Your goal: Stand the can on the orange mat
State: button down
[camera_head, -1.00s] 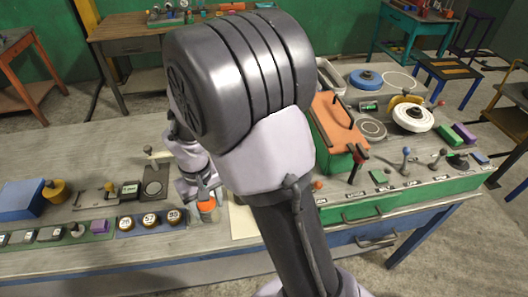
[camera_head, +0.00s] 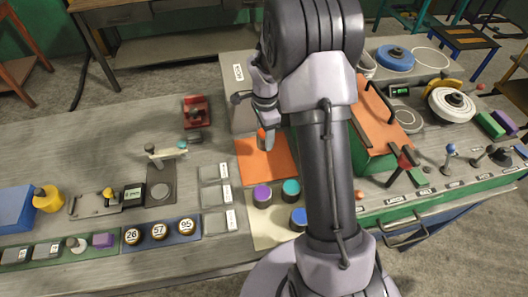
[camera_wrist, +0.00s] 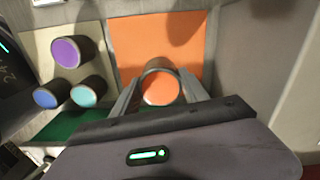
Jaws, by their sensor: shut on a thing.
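The can has an orange top and a grey side; in the head view it (camera_head: 262,140) is upright or nearly so. My gripper (camera_head: 266,132) is shut on it, one finger on each side, as the wrist view (camera_wrist: 160,88) shows. The flat orange mat (camera_head: 272,172) lies on the bench, and the can appears over its back part. The mat also fills the upper middle of the wrist view (camera_wrist: 150,38). I cannot tell whether the can's base touches the mat.
Cans with purple (camera_head: 262,194), teal (camera_head: 291,188) and blue (camera_head: 299,218) tops stand on a cream mat in front of the orange mat. Grey square plates (camera_head: 213,197) lie to the left. A green box with an orange top (camera_head: 378,125) stands to the right, partly behind my arm.

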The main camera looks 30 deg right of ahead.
notch_tip(320, 180, down, 7)
jog(key=shift+r+b, duration=0.1)
jog(key=shift+b, duration=0.8)
jog(key=c, duration=0.6)
grip_release()
notch_tip(320, 180, up, 12)
jog(key=p, duration=0.3)
jog(key=shift+p, duration=0.4)
jog(key=s+a+r+n+t, duration=0.1)
jog(key=s+a+r+n, duration=0.15)
jog(key=r, duration=0.35)
jog(key=s+a+r+n+t, duration=0.1)
jog(key=a+r+n, duration=0.1)
jog(key=a+r, duration=0.25)
jog(key=s+a+r+n+t, duration=0.1)
jog(key=s+a+r+n, duration=0.2)
jog(key=s, duration=0.3)
jog(key=s+a+r+n+t+y, duration=0.1)
jog(key=s+a+r+n, duration=0.1)
jog(key=s+a+n, duration=0.2)
jog(key=s+a+r+n+t+y, duration=0.1)
jog(key=s+a+r+n, duration=0.2)
jog(key=s, duration=0.7)
jog(key=shift+a+r+n+t, duration=0.25)
jog(key=shift+a+r+t, duration=0.1)
jog(key=shift+a+t, duration=0.1)
